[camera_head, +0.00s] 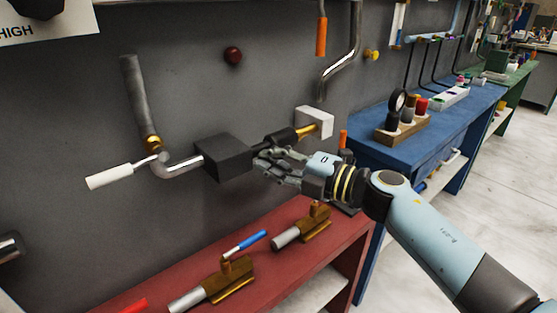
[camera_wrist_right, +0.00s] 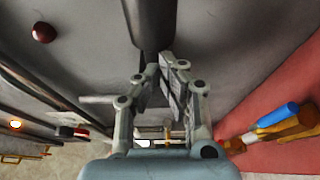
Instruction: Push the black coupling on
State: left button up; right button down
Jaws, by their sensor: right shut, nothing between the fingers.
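The black coupling (camera_head: 281,138) sits on a pipe run along the grey wall, between a dark grey block (camera_head: 226,157) and a brass piece by a white block (camera_head: 318,120). A dark cylinder (camera_wrist_right: 151,22), which I take to be the coupling or its pipe, enters the right wrist view from the top. My right gripper (camera_head: 262,165) is just below and in front of the coupling, beside the dark block. Its fingers (camera_wrist_right: 164,78) are shut with nothing held; whether they touch the pipe I cannot tell. My left gripper is not in view.
A red bench (camera_head: 345,247) below holds brass valves (camera_head: 233,279); one has a blue handle. A bent pipe (camera_head: 182,166) with a white lever (camera_head: 118,175) is left of the block. A blue bench (camera_head: 375,133) stands right. A red knob (camera_head: 233,55) is on the wall.

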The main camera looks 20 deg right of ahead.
aim_at(283, 140)
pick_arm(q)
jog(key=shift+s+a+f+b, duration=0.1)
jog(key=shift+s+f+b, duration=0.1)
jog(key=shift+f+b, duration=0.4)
pick_arm(e)
jog(key=d, duration=0.1)
jog(key=w+d, duration=0.1)
jog(key=d, duration=0.2)
jog(key=shift+w+d, duration=0.15)
jog(key=shift+w, duration=0.15)
jog(key=shift+d, duration=0.1)
